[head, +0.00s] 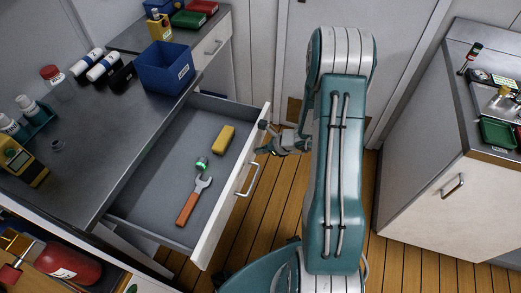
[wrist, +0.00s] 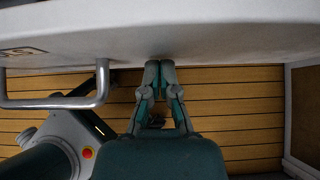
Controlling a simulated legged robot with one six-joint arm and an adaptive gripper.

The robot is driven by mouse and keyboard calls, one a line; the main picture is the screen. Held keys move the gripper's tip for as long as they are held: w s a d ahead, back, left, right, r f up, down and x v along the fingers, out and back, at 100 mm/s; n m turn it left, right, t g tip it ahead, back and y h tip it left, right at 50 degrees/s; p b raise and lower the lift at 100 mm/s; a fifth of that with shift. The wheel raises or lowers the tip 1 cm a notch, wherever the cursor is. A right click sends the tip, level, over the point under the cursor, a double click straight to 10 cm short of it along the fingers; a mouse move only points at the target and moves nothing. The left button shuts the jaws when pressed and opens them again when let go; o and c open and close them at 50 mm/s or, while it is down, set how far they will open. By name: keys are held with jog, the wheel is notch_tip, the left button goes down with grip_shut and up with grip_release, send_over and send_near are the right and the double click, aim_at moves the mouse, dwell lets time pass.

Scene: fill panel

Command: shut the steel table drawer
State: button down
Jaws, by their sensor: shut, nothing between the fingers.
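The steel table drawer (head: 150,195) is pulled out in the head view. It holds a wrench with an orange handle (head: 188,208), a yellow block (head: 223,139) and a small green-lit item (head: 201,163). Its white front (head: 212,225) carries a metal handle (head: 250,179). My gripper (head: 266,138) is at the outer side of the drawer front, near its far end, beyond the handle. In the wrist view the fingers of my gripper (wrist: 158,66) are together and empty, with tips at the edge of the white front (wrist: 190,35). The handle (wrist: 60,102) is to their left. I cannot tell whether they touch.
The steel table top (head: 85,120) holds a blue bin (head: 165,67), bottles and a yellow meter (head: 20,160). A white cabinet (head: 430,165) stands at the right. A red cylinder (head: 68,263) is at the lower left. Wooden floor (head: 275,215) lies clear beside the drawer.

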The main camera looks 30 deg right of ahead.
send_over(182, 136)
jog(key=shift+s+d, duration=0.2)
jog(key=shift+s, duration=0.1)
jog(key=shift+w+a, duration=0.15)
jog(key=shift+a, duration=0.05)
jog(key=shift+w+r, duration=0.1)
jog(key=shift+w, duration=0.05)
jog(key=shift+d, duration=0.15)
jog(key=shift+w, duration=0.1)
